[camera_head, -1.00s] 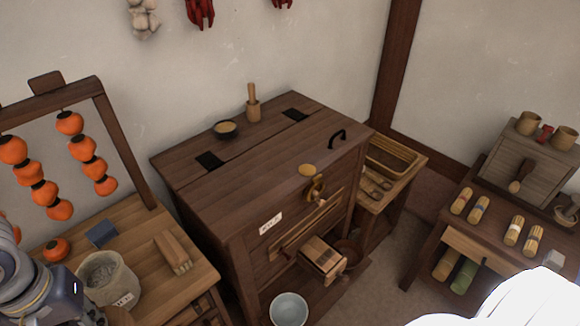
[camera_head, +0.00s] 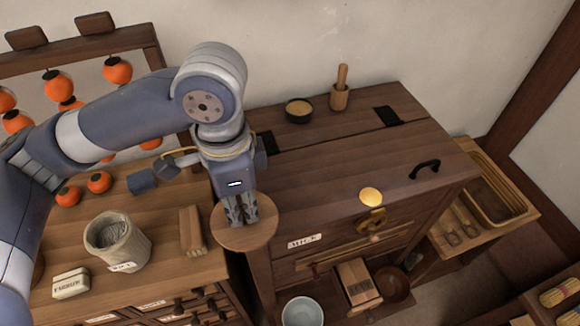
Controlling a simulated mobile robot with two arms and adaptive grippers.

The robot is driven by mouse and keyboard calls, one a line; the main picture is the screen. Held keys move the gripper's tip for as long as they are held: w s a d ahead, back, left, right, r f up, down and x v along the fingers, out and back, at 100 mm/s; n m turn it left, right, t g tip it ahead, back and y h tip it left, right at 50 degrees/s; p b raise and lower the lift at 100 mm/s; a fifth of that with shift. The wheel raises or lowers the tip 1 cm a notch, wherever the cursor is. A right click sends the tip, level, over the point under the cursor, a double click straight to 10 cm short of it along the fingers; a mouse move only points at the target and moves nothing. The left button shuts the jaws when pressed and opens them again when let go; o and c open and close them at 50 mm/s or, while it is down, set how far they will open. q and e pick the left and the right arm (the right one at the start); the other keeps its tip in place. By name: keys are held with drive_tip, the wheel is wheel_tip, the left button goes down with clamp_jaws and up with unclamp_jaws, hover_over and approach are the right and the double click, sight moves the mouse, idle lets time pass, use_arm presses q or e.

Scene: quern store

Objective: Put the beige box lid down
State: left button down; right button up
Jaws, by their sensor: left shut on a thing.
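My left gripper (camera_head: 241,212) points down and is shut on the beige box lid (camera_head: 265,234), a round, flat, tan wooden disc. It holds the lid roughly level, where the left wooden bench (camera_head: 165,220) and the front left corner of the dark wooden chest (camera_head: 330,170) meet in the picture. I cannot tell whether the lid touches either surface. The gripper hides part of the lid's middle and far edge. My right gripper is not in view.
A cloth sack (camera_head: 117,242), a labelled block (camera_head: 71,283) and a wooden piece (camera_head: 191,231) stand on the bench. Much of the chest top is bare.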

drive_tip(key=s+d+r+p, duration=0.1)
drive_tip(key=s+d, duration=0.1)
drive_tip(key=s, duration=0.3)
use_arm(q)
drive_tip(key=w+d, duration=0.2)
drive_tip(key=w, duration=0.1)
drive_tip(key=w+d+p, duration=0.1)
drive_tip(key=w+d, duration=0.2)
drive_tip(key=w, duration=0.1)
drive_tip(key=w+d+f+p, duration=0.1)
drive_tip(key=w+d, duration=0.2)
drive_tip(key=shift+w, duration=0.3)
drive_tip(key=shift+w+d+f, duration=0.1)
drive_tip(key=shift+w+d, duration=0.05)
drive_tip(key=shift+w, duration=0.1)
drive_tip(key=shift+w+f, duration=0.1)
wheel_tip(320, 180, down, 3)
drive_tip(key=shift+r+p, duration=0.15)
drive_tip(key=shift+p, duration=0.6)
drive_tip(key=shift+f, duration=0.35)
drive_tip(key=c, duration=2)
unclamp_jaws()
drive_tip(key=shift+f, duration=0.15)
drive_tip(key=o, duration=0.5)
drive_tip(key=shift+c, duration=0.2)
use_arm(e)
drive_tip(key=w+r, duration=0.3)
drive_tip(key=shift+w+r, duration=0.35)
